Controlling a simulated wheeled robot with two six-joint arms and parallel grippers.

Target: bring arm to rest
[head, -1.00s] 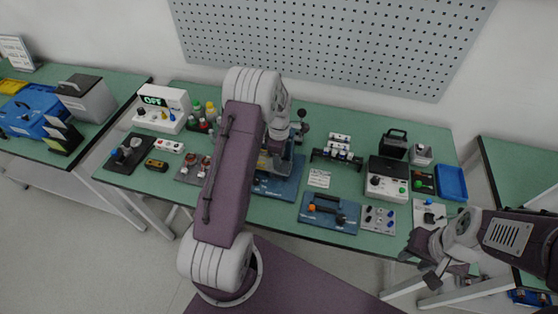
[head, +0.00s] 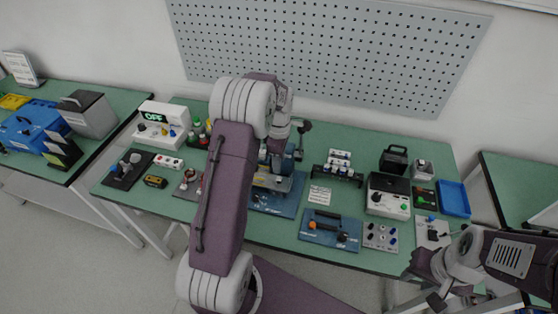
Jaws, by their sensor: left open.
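My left arm rises through the middle of the head view and bends over the table. My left gripper (head: 275,163) is at the end of it, above the blue fixture (head: 287,205), largely hidden behind my own wrist. It is open, and I see nothing held in it. My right arm comes in from the right edge. My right gripper (head: 440,298) hangs near the front right of the table, low in the picture. Its fingers are small and dark, so I cannot tell whether they are open or shut.
The green table (head: 235,232) holds an OFF display box (head: 163,123), a blue board with an orange handle (head: 330,230), a vial rack (head: 338,167), a white-and-black instrument (head: 388,197) and a blue tray (head: 453,199). Side tables stand left and right. A pegboard (head: 325,50) is behind.

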